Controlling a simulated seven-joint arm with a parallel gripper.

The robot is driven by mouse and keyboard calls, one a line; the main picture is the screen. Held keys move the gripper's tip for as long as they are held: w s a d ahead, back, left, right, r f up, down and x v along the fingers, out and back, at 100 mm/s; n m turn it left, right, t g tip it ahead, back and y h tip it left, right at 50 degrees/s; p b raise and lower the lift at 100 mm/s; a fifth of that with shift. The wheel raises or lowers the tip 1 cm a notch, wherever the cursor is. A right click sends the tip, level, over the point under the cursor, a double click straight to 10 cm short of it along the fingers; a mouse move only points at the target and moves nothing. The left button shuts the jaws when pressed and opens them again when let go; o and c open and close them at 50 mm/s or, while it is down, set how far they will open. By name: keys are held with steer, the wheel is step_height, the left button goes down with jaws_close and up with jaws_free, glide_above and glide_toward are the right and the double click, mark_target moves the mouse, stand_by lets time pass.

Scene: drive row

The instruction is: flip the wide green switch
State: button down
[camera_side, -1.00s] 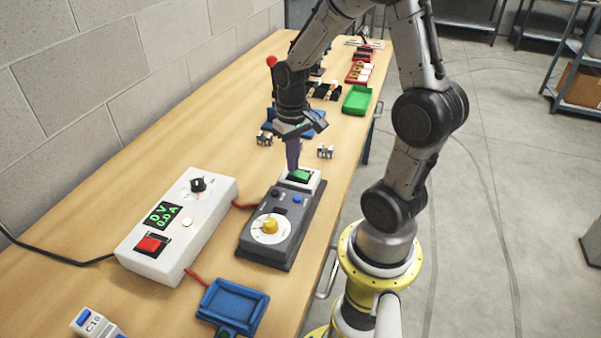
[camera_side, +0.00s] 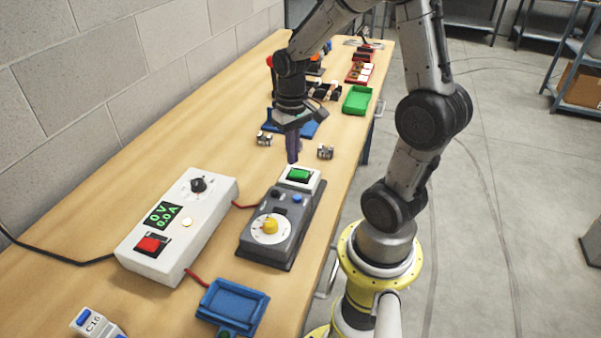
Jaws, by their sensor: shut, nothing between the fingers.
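The wide green switch (camera_side: 299,175) sits in a white frame at the far end of a dark grey control box (camera_side: 283,222) on the bench. The green rocker looks brighter now, as if lit. My gripper (camera_side: 293,160) points down with its fingers shut and empty. Its tips are just above and behind the switch in the picture, and appear apart from it. The whole switch face is visible.
On the grey box are a yellow knob (camera_side: 270,226) and a blue button (camera_side: 297,198). A white power supply (camera_side: 178,226) with a red switch (camera_side: 152,243) stands left. A blue tray (camera_side: 233,305) lies in front.

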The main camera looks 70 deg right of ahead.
mark_target(293, 173)
step_height(293, 173, up, 4)
steer(key=shift+r, duration=0.1)
stand_by(0.4)
steer(key=shift+a, duration=0.1)
steer(key=a+r+n+t, duration=0.3)
steer(key=a+r, duration=0.4)
steer(key=a, duration=0.1)
steer(key=s+a+r+n+t, duration=0.1)
steer(key=s+a+n+t, duration=0.1)
steer(key=s+a, duration=0.3)
steer(key=shift+s+a+n+t, duration=0.3)
steer(key=shift+s+n, duration=0.2)
steer(key=shift+s, duration=0.75)
